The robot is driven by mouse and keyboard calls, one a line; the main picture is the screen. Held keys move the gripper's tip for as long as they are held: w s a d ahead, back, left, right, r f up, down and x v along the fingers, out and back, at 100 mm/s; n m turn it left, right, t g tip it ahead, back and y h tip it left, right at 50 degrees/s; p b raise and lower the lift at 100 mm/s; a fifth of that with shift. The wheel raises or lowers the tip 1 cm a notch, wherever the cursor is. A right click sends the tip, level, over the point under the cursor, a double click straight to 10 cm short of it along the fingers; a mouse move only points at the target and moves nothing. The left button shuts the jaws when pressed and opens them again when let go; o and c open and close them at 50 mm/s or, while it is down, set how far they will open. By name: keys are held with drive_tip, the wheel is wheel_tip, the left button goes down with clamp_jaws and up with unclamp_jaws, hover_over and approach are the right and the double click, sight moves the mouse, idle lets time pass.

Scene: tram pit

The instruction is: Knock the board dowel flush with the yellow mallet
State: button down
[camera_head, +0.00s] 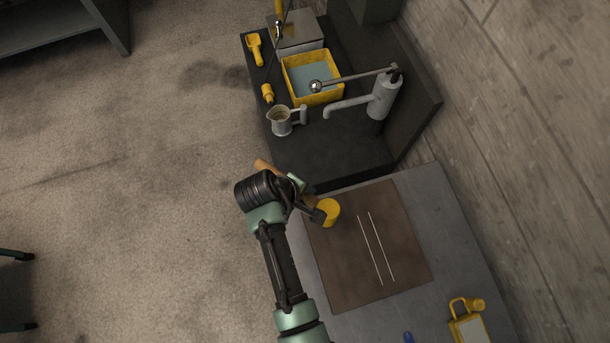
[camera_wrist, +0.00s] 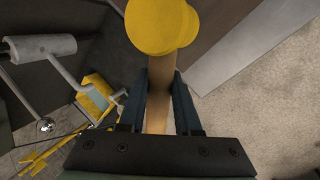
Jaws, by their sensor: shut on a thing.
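The yellow mallet has a yellow head (camera_head: 328,212) and a light wooden handle (camera_head: 263,166). My gripper (camera_head: 306,199) is shut on the handle, just behind the head. In the wrist view the fingers (camera_wrist: 163,80) lie on both sides of the handle, with the yellow head (camera_wrist: 163,25) beyond their tips. The mallet head shows over the upper left edge of a flat brown board (camera_head: 395,270) with two thin pale lines; I cannot tell its height above it. I cannot make out the dowel in either view.
The board lies on a grey bench (camera_head: 435,215). A yellow-handled object (camera_head: 468,318) and a blue item (camera_head: 408,337) are near its lower edge. Behind it, a dark counter holds a grey tap (camera_head: 382,98), a yellow bin (camera_head: 312,78) and a metal jug (camera_head: 281,120). A wall rises at right.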

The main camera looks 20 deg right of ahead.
wheel_tip(320, 180, down, 4)
drive_tip(key=b, duration=0.2)
drive_tip(key=shift+b, duration=0.4)
drive_tip(key=shift+r+p, duration=1.3)
drive_tip(key=shift+p, duration=0.1)
wheel_tip(320, 180, up, 5)
drive_tip(key=p, duration=0.5)
drive_tip(key=shift+r, duration=0.1)
drive_tip(key=shift+w+a+f+m+b, duration=0.2)
drive_tip(key=shift+f+b, duration=0.1)
drive_tip(key=shift+b, duration=0.2)
drive_tip(key=shift+w+a+f+m+b, duration=0.1)
drive_tip(key=shift+f+m+b, duration=0.15)
drive_tip(key=shift+b, duration=0.25)
drive_tip(key=a+m+g+b, duration=0.3)
drive_tip(key=a+m+b, duration=0.3)
drive_tip(key=b, duration=0.5)
drive_tip(key=shift+f, duration=0.45)
